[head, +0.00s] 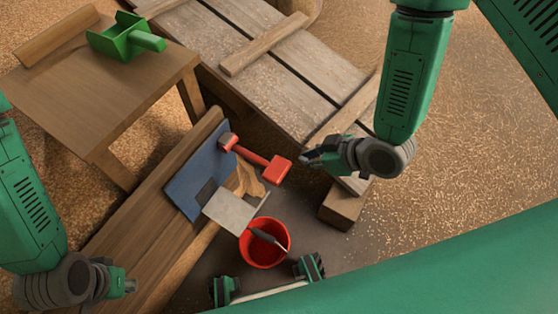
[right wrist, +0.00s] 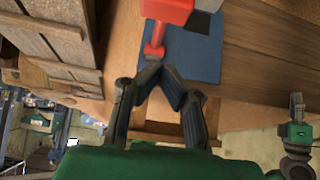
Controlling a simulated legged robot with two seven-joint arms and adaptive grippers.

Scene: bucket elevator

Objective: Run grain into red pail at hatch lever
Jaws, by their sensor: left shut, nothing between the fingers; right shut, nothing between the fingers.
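The red pail (head: 250,255) stands upright on the floor below a grey plate (head: 230,208), with a dark grip on its bail across its mouth. The red hatch lever (head: 258,160) sticks out from a blue panel (head: 190,190) on the wooden trunk. In the right wrist view the lever (right wrist: 166,10) lies just beyond my fingertips. My right gripper (head: 312,158) is shut and empty, to the right of the lever and apart from it. Its fingertips (right wrist: 166,72) meet in the right wrist view. My left gripper (head: 132,287) is shut and empty at the lower left, away from the pail.
A wooden table (head: 75,95) at upper left bears a green scoop (head: 125,38). A slatted wooden deck (head: 265,85) lies behind the lever. A wooden block (head: 342,206) is right of the pail. Loose grain covers the floor at right.

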